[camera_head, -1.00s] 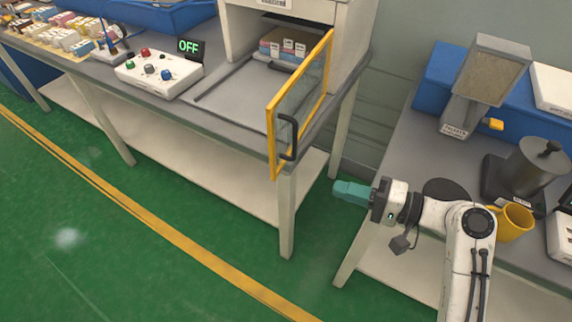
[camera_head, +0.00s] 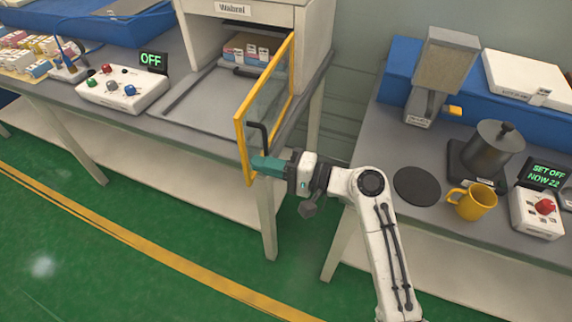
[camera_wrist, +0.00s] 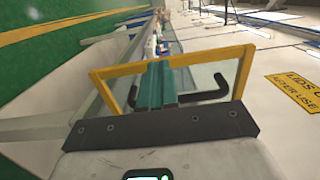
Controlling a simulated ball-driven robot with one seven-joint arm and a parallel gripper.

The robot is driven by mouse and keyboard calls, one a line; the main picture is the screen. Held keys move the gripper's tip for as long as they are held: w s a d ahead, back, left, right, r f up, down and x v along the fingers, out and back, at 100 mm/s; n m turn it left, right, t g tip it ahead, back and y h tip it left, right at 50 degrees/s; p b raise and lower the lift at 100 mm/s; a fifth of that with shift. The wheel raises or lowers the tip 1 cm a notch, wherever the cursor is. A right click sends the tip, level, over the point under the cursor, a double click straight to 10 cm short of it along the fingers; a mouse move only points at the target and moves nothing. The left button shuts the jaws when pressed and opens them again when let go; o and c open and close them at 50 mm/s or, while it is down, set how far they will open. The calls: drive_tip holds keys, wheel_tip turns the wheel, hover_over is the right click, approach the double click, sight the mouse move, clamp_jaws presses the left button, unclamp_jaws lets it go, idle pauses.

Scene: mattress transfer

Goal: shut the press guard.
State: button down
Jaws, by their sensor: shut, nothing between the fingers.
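The press guard (camera_head: 241,130) is a clear panel in a yellow frame with a black handle (camera_head: 263,140). It stands swung out from the press opening (camera_head: 230,78), so the front is open. My gripper (camera_head: 256,163) is at the guard's outer lower end, by the lower part of the handle, with its teal fingers shut and empty. In the wrist view the shut fingers (camera_wrist: 156,85) overlap the yellow frame (camera_wrist: 240,75), with the black handle (camera_wrist: 205,96) crossing beside them. I cannot tell whether they touch the guard.
A control box (camera_head: 122,90) with a display reading OFF (camera_head: 151,63) stands left of the press. On the right table are a yellow mug (camera_head: 474,203), a dark pot (camera_head: 490,150) and a dispenser (camera_head: 440,75). A gap separates the two tables.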

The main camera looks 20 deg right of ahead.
drive_tip(key=shift+w+a, duration=0.45)
drive_tip(key=shift+a, duration=0.1)
drive_tip(key=shift+a, duration=0.15)
